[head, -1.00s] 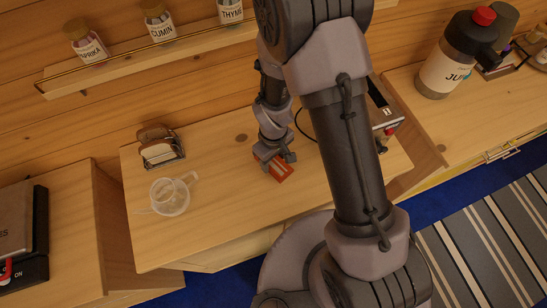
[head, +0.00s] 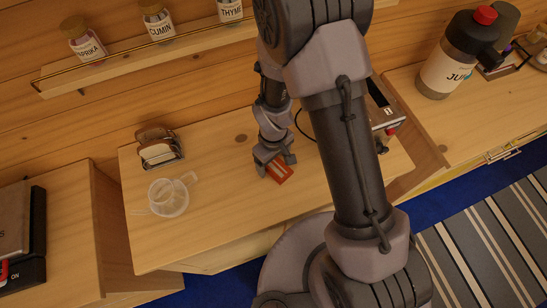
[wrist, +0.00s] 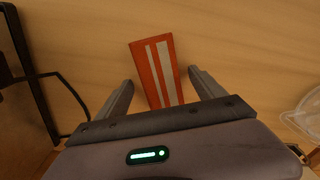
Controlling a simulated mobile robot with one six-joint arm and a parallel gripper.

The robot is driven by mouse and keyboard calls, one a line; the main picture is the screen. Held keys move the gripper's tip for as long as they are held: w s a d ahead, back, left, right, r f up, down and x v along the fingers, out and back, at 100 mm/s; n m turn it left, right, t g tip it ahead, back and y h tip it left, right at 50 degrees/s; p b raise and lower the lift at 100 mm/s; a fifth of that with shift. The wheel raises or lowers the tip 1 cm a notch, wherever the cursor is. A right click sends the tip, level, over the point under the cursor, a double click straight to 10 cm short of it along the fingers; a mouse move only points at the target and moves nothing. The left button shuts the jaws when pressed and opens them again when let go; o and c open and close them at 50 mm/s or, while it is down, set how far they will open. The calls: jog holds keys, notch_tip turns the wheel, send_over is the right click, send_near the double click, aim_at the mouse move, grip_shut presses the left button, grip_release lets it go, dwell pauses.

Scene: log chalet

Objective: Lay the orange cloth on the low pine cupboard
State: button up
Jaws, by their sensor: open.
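The orange cloth (wrist: 158,72) is a small flat folded strip with white stripes. It lies on a pale pine top (head: 225,205), in the middle of the head view; part of the cloth (head: 281,172) shows below my gripper there. My gripper (head: 276,162) is open just over the cloth. In the wrist view its fingers (wrist: 160,82) stand one on each side of the cloth, with gaps between. The cloth's near end is hidden by the gripper body. I cannot tell for sure which pine unit is the low cupboard.
A clear jug (head: 168,198) and a toast rack (head: 158,148) stand left on the same top. A dark device with a cable (head: 384,105) is behind my arm. Other pine units flank left (head: 75,245) and right (head: 425,125); a juice flask (head: 455,60) stands right.

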notch_tip(320, 180, up, 17)
jog(key=p, duration=0.3)
jog(key=shift+r, duration=0.2)
